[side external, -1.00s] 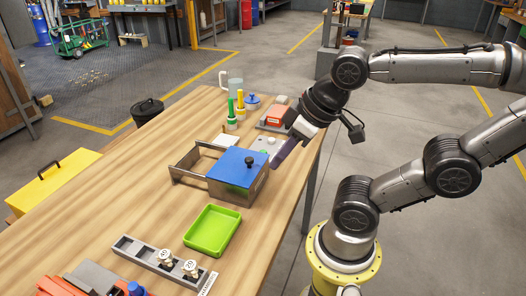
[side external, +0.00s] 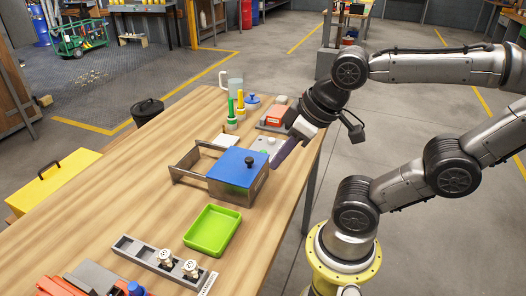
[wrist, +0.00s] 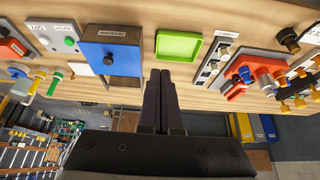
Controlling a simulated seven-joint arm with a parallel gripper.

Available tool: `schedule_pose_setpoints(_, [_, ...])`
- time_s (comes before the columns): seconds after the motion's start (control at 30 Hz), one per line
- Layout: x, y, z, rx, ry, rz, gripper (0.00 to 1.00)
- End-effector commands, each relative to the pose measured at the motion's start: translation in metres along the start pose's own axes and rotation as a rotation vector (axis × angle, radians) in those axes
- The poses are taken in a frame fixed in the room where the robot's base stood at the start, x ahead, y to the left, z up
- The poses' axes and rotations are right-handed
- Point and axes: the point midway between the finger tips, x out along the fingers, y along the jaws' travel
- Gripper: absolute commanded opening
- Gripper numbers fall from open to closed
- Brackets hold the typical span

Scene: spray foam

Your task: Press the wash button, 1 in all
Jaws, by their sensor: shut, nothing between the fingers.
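A grey button box (side external: 266,146) stands near the table's right edge, partly behind my gripper in the side view. In the wrist view the grey box (wrist: 52,37) shows a green button (wrist: 69,41) and a small white label too small to read. An orange-red box (side external: 276,116) stands behind it, also at the far left of the wrist view (wrist: 12,46). I cannot tell which button is the wash one. My gripper (side external: 278,167) is shut and empty, pointing down beside the grey box and the blue-lidded box. Its fingers (wrist: 160,74) are together in the wrist view.
The blue-lidded box (side external: 238,168) with a black knob and metal frame stands close to my gripper. A green tray (side external: 212,229), a grey slotted rack (side external: 157,260), bottles (side external: 236,108) and a clear jug (side external: 235,87) are also on the table.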

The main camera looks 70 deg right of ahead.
Motion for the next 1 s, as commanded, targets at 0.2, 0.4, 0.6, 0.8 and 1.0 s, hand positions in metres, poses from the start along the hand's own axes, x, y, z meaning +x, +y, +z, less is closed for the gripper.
schedule_pose_setpoints(0.2, [0.0,0.0,0.0,0.0,0.0,0.0,0.0])
schedule_pose_setpoints(0.4, [0.0,0.0,0.0,0.0,0.0,0.0,0.0])
schedule_pose_setpoints(0.6, [0.0,0.0,0.0,0.011,0.0,0.0,0.0])
schedule_pose_setpoints(0.8, [-0.001,0.006,-0.017,0.154,0.077,0.019,0.0])
schedule_pose_setpoints(1.0, [-0.007,0.031,-0.07,0.359,0.303,0.088,0.0])
